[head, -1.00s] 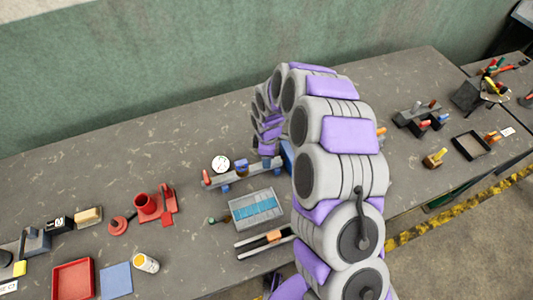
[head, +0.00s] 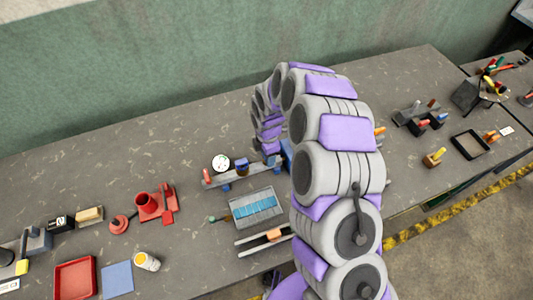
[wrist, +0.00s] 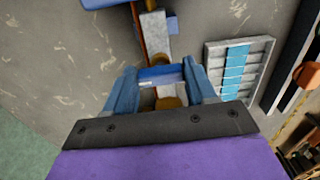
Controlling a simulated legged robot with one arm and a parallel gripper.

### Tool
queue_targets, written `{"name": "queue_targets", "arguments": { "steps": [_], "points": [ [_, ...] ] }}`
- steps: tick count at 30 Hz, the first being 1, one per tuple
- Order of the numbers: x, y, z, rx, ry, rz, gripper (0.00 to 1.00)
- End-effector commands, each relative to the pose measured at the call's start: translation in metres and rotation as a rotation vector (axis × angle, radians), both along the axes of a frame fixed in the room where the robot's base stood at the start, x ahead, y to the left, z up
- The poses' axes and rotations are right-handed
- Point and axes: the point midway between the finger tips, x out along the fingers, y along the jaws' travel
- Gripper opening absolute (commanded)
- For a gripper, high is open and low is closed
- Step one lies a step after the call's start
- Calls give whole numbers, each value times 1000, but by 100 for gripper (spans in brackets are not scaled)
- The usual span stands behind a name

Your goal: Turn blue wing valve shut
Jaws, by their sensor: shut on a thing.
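The blue wing valve (wrist: 160,76) shows in the wrist view between the two blue fingers of my gripper (wrist: 163,88). The fingers are shut on it, and they hide its sides. A brass-coloured round part (wrist: 168,103) shows just below it, partly hidden by the gripper's dark mount. In the head view the valve's grey pipe fixture (head: 222,179) lies on the bench with a white round gauge (head: 221,162) at its left. My arm hides much of the fixture's right end, and the grip itself cannot be seen there.
A grey tray with blue strips (head: 256,207) sits close in front of the fixture. A rail with an orange block (head: 273,235) lies nearer. Red parts (head: 155,203) stand to the left. A green wall rises behind the bench. The bench between fixture and wall is clear.

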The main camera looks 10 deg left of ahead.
Motion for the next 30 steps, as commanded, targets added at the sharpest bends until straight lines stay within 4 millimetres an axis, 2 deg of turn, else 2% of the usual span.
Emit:
{"name": "queue_targets", "arguments": {
  "steps": [8,9,16,25,30],
  "points": [
    [4,1,2,3,-10,2,25],
    [4,1,2,3,-10,2,59],
    [1,1,1,1,-7,1,81],
    [1,2,4,0,-5,1,81],
    [1,2,25,1,-7,0,81]
  ]
}}
